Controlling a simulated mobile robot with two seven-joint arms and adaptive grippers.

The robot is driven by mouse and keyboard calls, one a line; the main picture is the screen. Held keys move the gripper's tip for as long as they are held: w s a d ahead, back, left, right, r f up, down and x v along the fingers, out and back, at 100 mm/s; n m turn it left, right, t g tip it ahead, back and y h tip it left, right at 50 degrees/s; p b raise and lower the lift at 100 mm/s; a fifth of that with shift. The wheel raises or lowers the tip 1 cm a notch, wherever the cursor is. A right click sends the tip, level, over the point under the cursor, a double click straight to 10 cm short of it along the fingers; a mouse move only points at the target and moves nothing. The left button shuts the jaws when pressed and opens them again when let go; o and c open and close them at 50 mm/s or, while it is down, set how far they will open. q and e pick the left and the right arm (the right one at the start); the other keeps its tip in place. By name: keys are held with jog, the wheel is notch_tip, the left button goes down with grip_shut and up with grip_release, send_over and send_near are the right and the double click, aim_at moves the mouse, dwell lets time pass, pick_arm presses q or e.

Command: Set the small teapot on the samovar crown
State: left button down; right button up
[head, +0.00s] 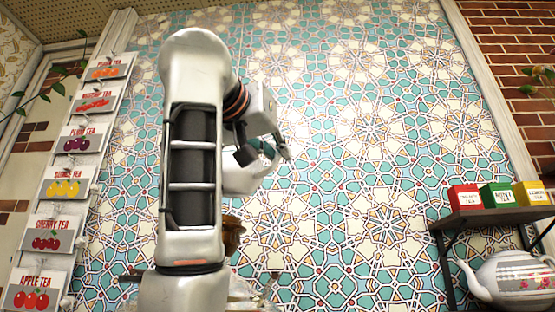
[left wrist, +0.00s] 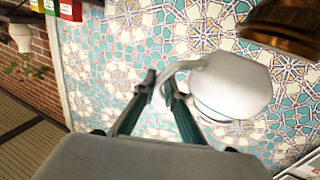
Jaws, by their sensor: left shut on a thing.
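My left gripper (head: 285,152) is raised in front of the tiled wall in the head view. In the left wrist view its fingers (left wrist: 160,88) are shut on the handle of a small white teapot (left wrist: 230,85). A brown, shiny metal part, seemingly the samovar (left wrist: 285,28), shows at the upper right of the wrist view, apart from the teapot in the picture. A brown piece of it (head: 232,235) shows beside my arm in the head view. My right gripper is not in view.
A large pale teapot (head: 512,278) stands at the lower right. Above it, a dark shelf (head: 490,216) holds red, green and yellow tea boxes. Fruit tea cards (head: 45,240) hang down the left side. The patterned tile wall (head: 370,130) is behind.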

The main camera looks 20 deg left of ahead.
pick_arm(q)
jog(key=shift+w+a+r, duration=0.15)
jog(key=shift+w+a, duration=0.1)
jog(key=shift+a, duration=0.3)
jog(key=shift+w+a+f+p, duration=0.2)
jog(key=shift+w+a+p, duration=0.35)
jog(key=shift+w+a, duration=1.35)
jog(key=w+a+f+p, duration=0.1)
jog(key=w+a+f, duration=0.1)
jog(key=w+a, duration=0.3)
jog(key=shift+a, duration=0.7)
jog(key=c, duration=2)
grip_release()
jog(key=shift+f, duration=0.1)
jog(key=shift+w, duration=0.1)
